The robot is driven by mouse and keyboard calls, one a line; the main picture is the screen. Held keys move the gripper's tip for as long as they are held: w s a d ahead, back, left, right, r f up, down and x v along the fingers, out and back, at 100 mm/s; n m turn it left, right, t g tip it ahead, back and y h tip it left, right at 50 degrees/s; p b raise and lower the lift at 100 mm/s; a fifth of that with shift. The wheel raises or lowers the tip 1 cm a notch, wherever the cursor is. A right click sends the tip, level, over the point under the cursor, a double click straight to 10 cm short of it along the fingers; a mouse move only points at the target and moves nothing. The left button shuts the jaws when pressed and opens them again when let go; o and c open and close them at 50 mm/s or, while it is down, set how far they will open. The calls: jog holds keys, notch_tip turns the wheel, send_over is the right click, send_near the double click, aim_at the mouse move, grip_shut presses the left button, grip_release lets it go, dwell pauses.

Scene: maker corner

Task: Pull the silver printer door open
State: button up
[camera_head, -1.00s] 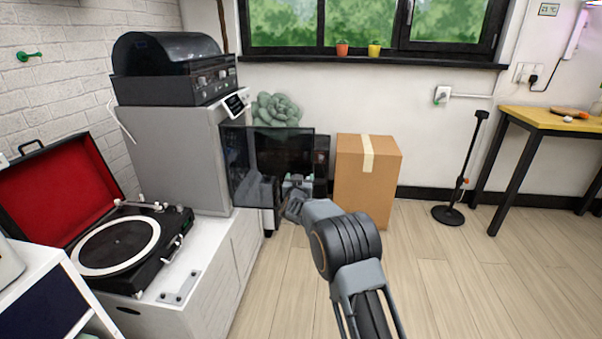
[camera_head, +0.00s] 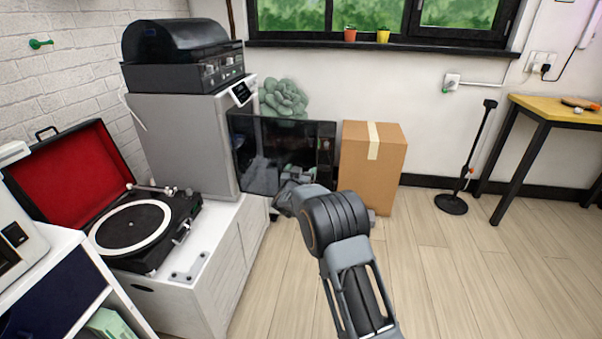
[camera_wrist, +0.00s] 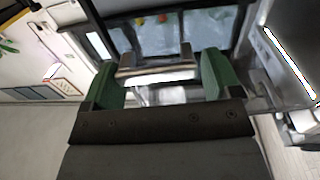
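The silver printer (camera_head: 182,140) stands on a low white cabinet at the left. Its door (camera_head: 262,150), a dark see-through pane in a black frame, stands swung out to the right of the printer body. In the wrist view the pane (camera_wrist: 205,28) is behind a silver bar handle (camera_wrist: 155,75). My gripper (camera_head: 284,198) is at the lower part of the door, its fingertips partly hidden by my wrist. In the wrist view the green fingers of my gripper (camera_wrist: 160,78) sit at both ends of the handle, which fills the gap between them.
A cardboard box (camera_head: 370,172) stands on the floor just right of the door. A turntable (camera_head: 140,225) with a red-lined lid is on the cabinet (camera_head: 240,235). A black machine (camera_head: 183,55) sits on the printer.

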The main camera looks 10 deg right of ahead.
jog(key=shift+o, duration=1.3)
jog(key=shift+d+f, duration=0.1)
jog(key=shift+d, duration=0.05)
jog(key=p+v, duration=0.2)
jog(key=v, duration=1.2)
jog(key=shift+p, duration=0.35)
jog(key=shift+w, duration=0.1)
